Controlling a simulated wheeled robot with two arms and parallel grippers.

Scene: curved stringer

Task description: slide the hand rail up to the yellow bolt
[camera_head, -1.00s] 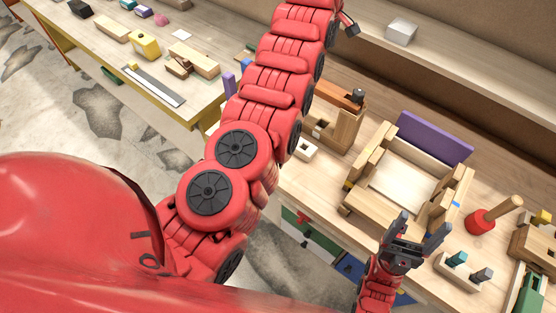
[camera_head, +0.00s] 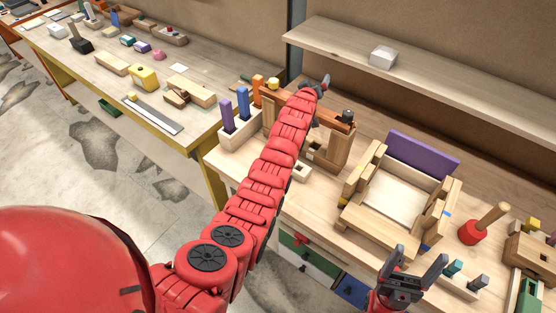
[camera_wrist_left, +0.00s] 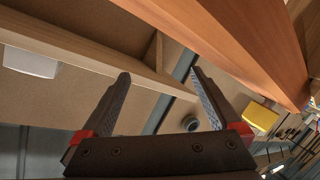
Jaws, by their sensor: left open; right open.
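The hand rail (camera_head: 334,120) is a reddish-brown bar on top of a wooden stand (camera_head: 338,148). My left arm hides its middle. The yellow bolt (camera_head: 273,84) shows near the rail's far left end. My left gripper (camera_head: 322,83) is above and just behind the rail, small and partly hard to make out. In the left wrist view, my left gripper (camera_wrist_left: 160,74) is open with nothing between its fingers. The rail (camera_wrist_left: 240,45) runs diagonally past them, apart from both, and the yellow bolt (camera_wrist_left: 260,115) is at the right. My right gripper (camera_head: 418,262) is open and empty.
A block with purple and blue pegs (camera_head: 238,128) stands left of the stand. A wooden frame with a purple panel (camera_head: 422,155) is to its right. A shelf (camera_head: 450,85) with a white box (camera_head: 383,56) runs behind. A red-based peg (camera_head: 473,233) stands at the right.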

